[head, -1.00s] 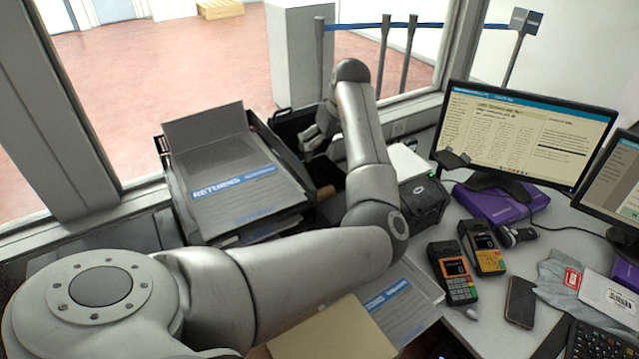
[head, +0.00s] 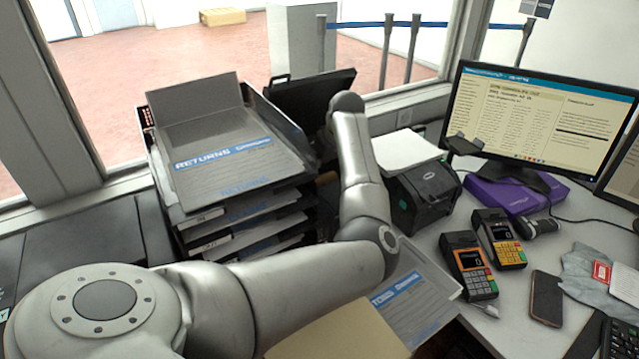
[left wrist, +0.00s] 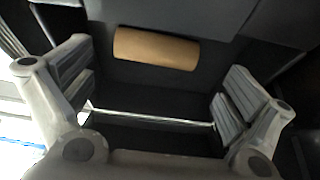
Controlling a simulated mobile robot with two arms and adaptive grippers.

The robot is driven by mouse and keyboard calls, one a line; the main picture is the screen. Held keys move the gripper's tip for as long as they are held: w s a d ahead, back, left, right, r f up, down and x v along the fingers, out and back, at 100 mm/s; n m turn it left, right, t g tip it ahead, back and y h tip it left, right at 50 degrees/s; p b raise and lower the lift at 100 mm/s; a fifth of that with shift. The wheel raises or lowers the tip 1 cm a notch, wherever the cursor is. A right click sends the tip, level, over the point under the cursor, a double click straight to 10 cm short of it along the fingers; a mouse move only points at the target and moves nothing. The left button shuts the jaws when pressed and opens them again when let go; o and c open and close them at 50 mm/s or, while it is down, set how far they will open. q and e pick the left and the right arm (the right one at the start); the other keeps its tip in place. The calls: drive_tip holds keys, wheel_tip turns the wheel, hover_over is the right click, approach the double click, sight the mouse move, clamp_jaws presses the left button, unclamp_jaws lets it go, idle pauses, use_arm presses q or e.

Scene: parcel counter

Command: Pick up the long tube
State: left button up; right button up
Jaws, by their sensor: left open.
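A brown cardboard tube (left wrist: 155,48) lies crosswise in a dark space in the left wrist view. My left gripper (left wrist: 155,88) is open, with one finger at each side of the left wrist view. The tube lies beyond the gap between the fingers, and nothing is held. In the head view my own arm hides the left gripper. My right gripper is in neither view.
A stack of dark trays with returns envelopes (head: 229,165) stands left of my arm. A black label printer (head: 425,195) stands close on the right. Two card terminals (head: 467,265), a phone (head: 546,298) and a monitor (head: 535,120) occupy the counter farther right.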

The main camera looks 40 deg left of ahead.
sight(322, 182)
use_arm(q)
drive_tip(key=shift+p+x, duration=0.35)
drive_tip(key=shift+x, duration=2.8)
drive_tip(key=shift+d+f, duration=0.1)
drive_tip(key=shift+d, duration=0.15)
drive_tip(key=c, duration=0.5)
